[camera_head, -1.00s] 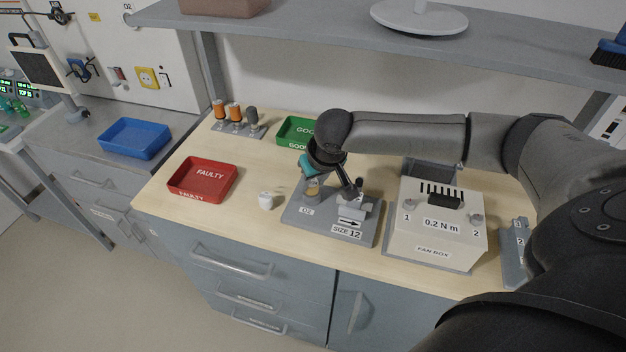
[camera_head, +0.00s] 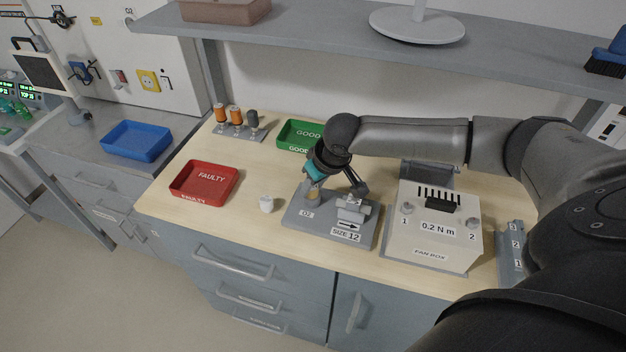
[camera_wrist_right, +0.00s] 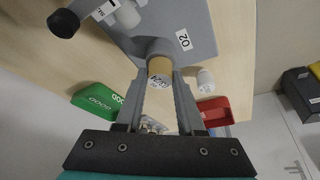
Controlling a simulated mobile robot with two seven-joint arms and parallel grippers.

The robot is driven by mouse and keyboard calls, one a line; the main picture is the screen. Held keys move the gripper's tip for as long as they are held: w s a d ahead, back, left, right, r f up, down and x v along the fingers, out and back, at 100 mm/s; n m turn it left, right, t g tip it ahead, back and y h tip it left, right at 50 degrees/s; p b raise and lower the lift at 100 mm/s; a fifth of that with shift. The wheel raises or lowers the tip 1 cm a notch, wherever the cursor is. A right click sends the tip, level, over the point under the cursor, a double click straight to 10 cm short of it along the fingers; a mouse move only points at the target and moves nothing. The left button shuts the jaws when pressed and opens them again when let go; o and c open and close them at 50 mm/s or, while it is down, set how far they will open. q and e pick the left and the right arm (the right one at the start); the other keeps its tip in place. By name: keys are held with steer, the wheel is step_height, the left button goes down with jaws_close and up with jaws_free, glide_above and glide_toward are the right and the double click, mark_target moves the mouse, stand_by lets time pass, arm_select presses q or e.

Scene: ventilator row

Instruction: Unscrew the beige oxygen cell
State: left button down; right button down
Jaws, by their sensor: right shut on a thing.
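The beige oxygen cell (camera_head: 312,190) stands in the grey O2 block (camera_head: 306,214) on the bench. In the right wrist view the cell (camera_wrist_right: 160,68) shows its labelled end between the fingertips. My right gripper (camera_wrist_right: 161,82) is shut on the cell and reaches down to it at a tilt. In the head view the fingers are mostly hidden behind the wrist. Whether the thread is loose cannot be told. My left gripper is in neither view.
A small white cap (camera_head: 266,203) stands left of the block. The red FAULTY tray (camera_head: 188,196), green GOOD tray (camera_head: 290,144) and a rack of orange and grey cells (camera_head: 239,131) are around it. The fan box (camera_head: 433,245) stands to the right. A shelf (camera_head: 300,37) hangs above.

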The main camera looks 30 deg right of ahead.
steer(key=shift+d+r+n+y+p, duration=0.1)
steer(key=shift+n+y+p, duration=0.4)
steer(key=shift+n, duration=1.4)
steer(key=shift+p, duration=0.7)
steer(key=shift+y, duration=0.3)
steer(key=shift+n+g+y+b, duration=0.3)
steer(key=shift+n+y+b, duration=0.1)
steer(key=shift+n, duration=0.8)
steer(key=shift+w+d+n+g+y+b, duration=0.1)
steer(key=shift+n+g+y+b, duration=0.15)
steer(key=shift+n+b, duration=0.5)
steer(key=shift+d+n+g+y+b, duration=0.15)
steer(key=shift+n+g+b, duration=0.2)
steer(key=shift+n, duration=0.7)
steer(key=shift+a+p, duration=0.15)
steer(key=shift+p, duration=0.25)
